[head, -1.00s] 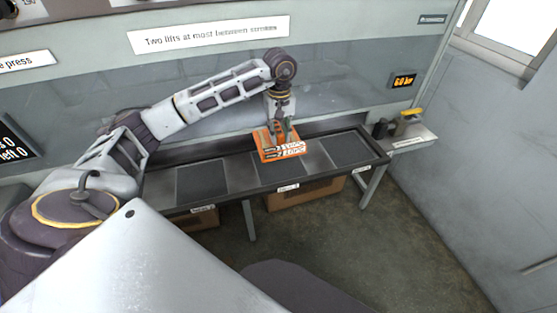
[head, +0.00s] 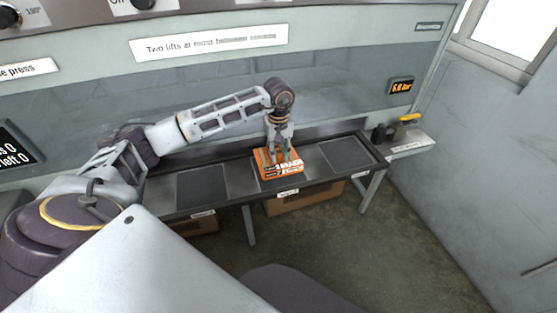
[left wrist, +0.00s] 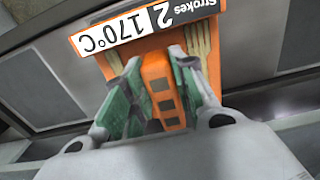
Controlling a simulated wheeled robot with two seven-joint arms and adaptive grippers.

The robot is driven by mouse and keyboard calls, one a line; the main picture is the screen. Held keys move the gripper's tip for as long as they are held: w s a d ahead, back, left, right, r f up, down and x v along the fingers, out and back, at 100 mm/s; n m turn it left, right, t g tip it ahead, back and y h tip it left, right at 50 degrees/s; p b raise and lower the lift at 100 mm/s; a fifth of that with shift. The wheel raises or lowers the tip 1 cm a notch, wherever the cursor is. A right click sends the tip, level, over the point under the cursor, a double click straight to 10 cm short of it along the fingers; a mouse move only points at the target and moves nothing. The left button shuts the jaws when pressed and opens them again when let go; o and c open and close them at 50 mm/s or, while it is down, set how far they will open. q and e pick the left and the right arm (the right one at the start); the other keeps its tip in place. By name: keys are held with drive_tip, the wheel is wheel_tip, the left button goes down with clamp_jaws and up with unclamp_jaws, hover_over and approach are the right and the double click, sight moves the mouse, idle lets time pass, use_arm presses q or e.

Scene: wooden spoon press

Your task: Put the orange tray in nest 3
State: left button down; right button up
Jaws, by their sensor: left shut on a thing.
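The orange tray (head: 266,171) is over the middle dark pad of the bench in the head view, low on or just above it; I cannot tell if it touches. It also shows in the left wrist view (left wrist: 235,50), with a label reading "Strokes 2" and "170°C" and wooden fork-like pieces (left wrist: 200,42) on it. My left gripper (head: 279,158) is shut on the tray's raised orange grip (left wrist: 163,90). The nest bench (head: 230,178) has a bare dark pad at left (head: 201,187) and another at right (head: 345,152). The small nest labels are too blurred to read surely.
A side shelf (head: 410,143) at the right holds a yellow-topped item (head: 409,118). Cardboard boxes (head: 305,197) stand under the bench. The press panel (head: 330,85) rises behind it, with a "6.0 bar" display (head: 402,86).

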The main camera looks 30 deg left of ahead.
sight(279, 160)
drive_tip(key=shift+a, duration=0.15)
use_arm(q)
drive_tip(key=shift+f, duration=0.2)
drive_tip(key=shift+f, duration=1.7)
use_arm(e)
drive_tip(key=shift+a+r, duration=0.25)
drive_tip(key=shift+a, duration=0.25)
use_arm(q)
drive_tip(key=shift+f, duration=0.15)
use_arm(e)
drive_tip(key=shift+a+f, duration=0.1)
